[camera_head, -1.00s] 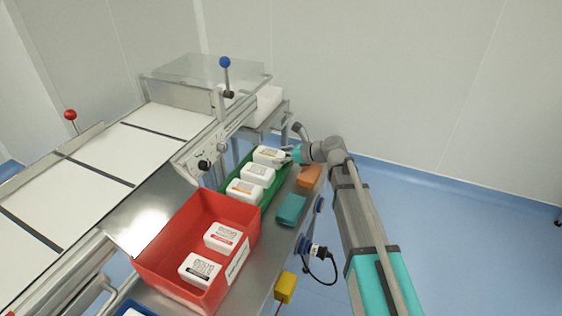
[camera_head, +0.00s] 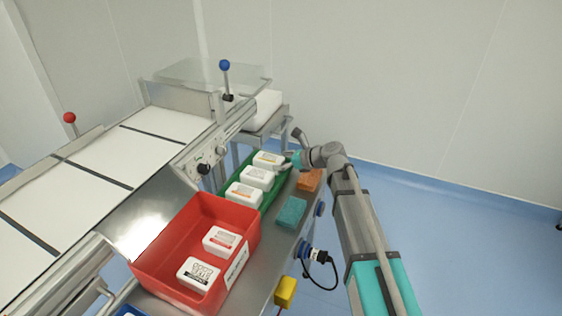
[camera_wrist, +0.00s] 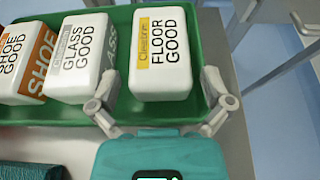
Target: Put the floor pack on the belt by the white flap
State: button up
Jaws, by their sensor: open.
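The floor pack (camera_wrist: 160,65), a white block marked FLOOR GOOD with a yellow label, stands in the green tray (camera_wrist: 207,38) in the wrist view. In the head view it is the farthest pack (camera_head: 268,159) in that tray. My gripper (camera_wrist: 163,104) is open, its two fingers spread near the pack's near corners. It holds nothing; the left finger is close to the glass pack (camera_wrist: 80,55). In the head view my gripper (camera_head: 288,160) is at the tray's far end. The white belt (camera_head: 140,150) has dark cross strips. I cannot clearly make out a white flap.
The shoe pack (camera_head: 243,195) is nearest in the green tray. A red bin (camera_head: 160,255) with two white packs stands in front. A blue-knobbed lever (camera_head: 225,80) rises by the belt.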

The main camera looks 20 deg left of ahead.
dwell(0.3)
jog(key=p+v, duration=0.1)
jog(key=v, duration=0.3)
jog(key=p+v, duration=0.2)
jog(key=v, duration=0.2)
jog(key=p+v, duration=0.2)
jog(key=v, duration=0.2)
jog(key=shift+s+d+r, duration=0.15)
jog(key=shift+s+r, duration=0.05)
jog(key=shift+r, duration=0.2)
jog(key=shift+d+r+p, duration=0.15)
jog(key=shift+d+p, duration=0.15)
jog(key=shift+d, duration=0.3)
jog(key=s+d+f+n+h, duration=0.3)
jog(key=s+d+n+h, duration=0.1)
jog(key=d, duration=0.6)
jog(key=s+d+f+n+h, duration=0.4)
jog(key=d+n, duration=0.4)
jog(key=d, duration=0.2)
jog(key=s+d+f+n+g+h, duration=0.1)
jog(key=s+d+f+n+h, duration=0.3)
jog(key=d, duration=0.6)
jog(key=s+n+h, duration=0.1)
jog(key=s+n, duration=0.1)
jog(key=s, duration=0.1)
jog(key=shift+s+d+f+n+h, duration=0.25)
jog(key=shift+s+d+n+h, duration=0.05)
jog(key=shift+s+n, duration=0.1)
